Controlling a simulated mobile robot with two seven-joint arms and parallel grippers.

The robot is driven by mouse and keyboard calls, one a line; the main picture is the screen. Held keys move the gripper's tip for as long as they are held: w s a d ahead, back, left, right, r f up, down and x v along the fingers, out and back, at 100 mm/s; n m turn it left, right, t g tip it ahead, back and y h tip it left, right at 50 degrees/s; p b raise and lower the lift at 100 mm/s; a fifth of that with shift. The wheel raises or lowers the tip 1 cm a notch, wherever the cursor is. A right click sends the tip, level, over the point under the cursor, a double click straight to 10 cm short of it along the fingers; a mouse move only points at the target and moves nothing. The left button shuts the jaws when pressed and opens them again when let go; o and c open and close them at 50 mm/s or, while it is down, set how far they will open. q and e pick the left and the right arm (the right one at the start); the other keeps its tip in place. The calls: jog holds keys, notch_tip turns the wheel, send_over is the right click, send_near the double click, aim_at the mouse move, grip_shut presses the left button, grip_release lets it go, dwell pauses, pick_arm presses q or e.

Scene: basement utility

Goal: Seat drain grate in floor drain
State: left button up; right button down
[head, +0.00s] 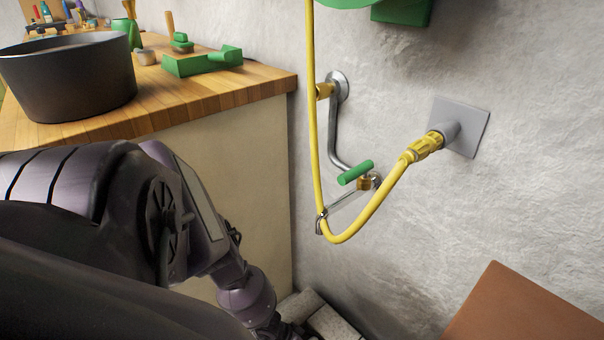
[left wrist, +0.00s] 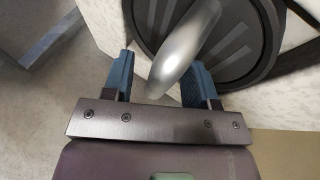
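A dark round disc with radiating slots, which looks like the drain grate (left wrist: 240,42), shows at the top of the left wrist view. A smooth silver bar, perhaps its handle (left wrist: 182,50), crosses in front of it. My left gripper (left wrist: 160,84) is open, its blue-tipped fingers on either side of the bar's near end, with a visible gap at the left finger. I cannot tell whether the right finger touches. In the head view my left arm reaches down to the bottom edge, and its fingertips are hidden. My right gripper is not in view. I cannot make out the floor drain.
A wooden counter (head: 200,98) holds a dark tub (head: 70,80) and green tools (head: 203,61). A yellow hose (head: 372,212) and metal pipe (head: 336,135) hang on the wall. Pale blocks (head: 330,322) lie low by the counter. A brown panel (head: 520,310) stands at lower right.

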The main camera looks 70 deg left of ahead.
pick_arm(q)
jog(key=p+v, duration=0.5)
jog(key=v, duration=0.6)
jog(key=shift+p, duration=0.3)
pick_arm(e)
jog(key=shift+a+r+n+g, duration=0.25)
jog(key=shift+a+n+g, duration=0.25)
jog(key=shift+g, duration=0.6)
pick_arm(q)
jog(key=shift+d, duration=0.1)
